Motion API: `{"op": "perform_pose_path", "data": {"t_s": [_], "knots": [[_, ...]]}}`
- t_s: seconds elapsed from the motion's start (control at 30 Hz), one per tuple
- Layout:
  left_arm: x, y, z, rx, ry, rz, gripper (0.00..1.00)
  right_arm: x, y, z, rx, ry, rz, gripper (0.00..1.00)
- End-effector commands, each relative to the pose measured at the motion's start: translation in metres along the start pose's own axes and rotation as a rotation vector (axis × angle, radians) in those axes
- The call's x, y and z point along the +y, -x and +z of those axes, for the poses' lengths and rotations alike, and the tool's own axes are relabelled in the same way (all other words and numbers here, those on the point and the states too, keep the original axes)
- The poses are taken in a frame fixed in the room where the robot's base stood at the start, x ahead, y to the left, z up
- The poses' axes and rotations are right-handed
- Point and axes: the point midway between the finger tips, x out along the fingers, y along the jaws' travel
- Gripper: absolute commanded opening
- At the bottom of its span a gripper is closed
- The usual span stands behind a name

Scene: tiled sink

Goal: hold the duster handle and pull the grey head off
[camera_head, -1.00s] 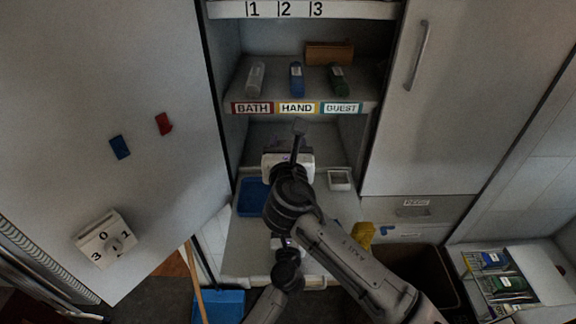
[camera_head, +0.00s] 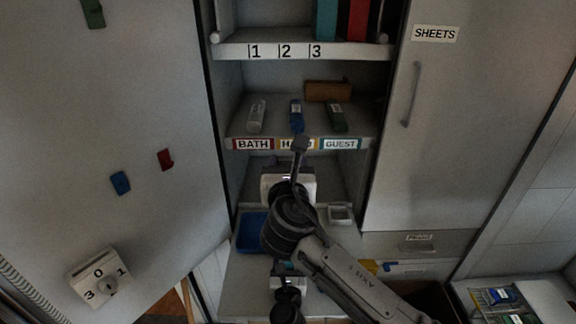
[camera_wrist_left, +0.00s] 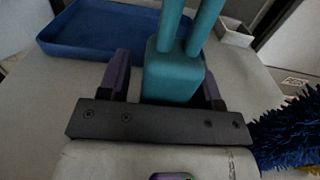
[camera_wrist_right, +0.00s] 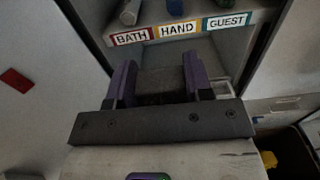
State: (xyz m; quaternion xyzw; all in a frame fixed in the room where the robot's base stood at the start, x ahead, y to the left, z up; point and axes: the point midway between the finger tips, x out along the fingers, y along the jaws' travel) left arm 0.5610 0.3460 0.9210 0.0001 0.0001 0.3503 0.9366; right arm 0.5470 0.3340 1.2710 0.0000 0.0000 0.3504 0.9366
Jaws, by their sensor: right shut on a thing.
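The teal duster handle (camera_wrist_left: 173,77) is a block with two prongs in the left wrist view.
A blue tray (camera_head: 250,231) and a small white box (camera_head: 340,214) are on the lower shelf. Blue fuzzy bristles (camera_wrist_left: 290,130) are right of my left gripper. The open door (camera_head: 150,80) bounds the left.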

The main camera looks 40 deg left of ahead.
Motion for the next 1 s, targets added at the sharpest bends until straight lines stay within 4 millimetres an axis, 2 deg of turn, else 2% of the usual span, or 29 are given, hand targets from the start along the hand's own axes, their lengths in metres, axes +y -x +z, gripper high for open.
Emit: {"op": "perform_pose_path", "data": {"t_s": [0.33, 0.7, 1.0], "knots": [[0.0, 0.004, 0.0, 0.001, 0.001, -0.001, 0.64, 0.0, 0.0, 0.0, 0.0, 0.0, 0.0, 0.12], [0.0, 0.054, 0.0, 0.002, 0.002, 0.0, 0.64, 0.0, 0.0, 0.0, 0.0, 0.0, 0.0, 0.12], [0.0, 0.075, 0.0, 0.0, -0.001, 0.0, 0.64, 0.0, 0.0, 0.0, 0.0, 0.0, 0.0, 0.12]]}}
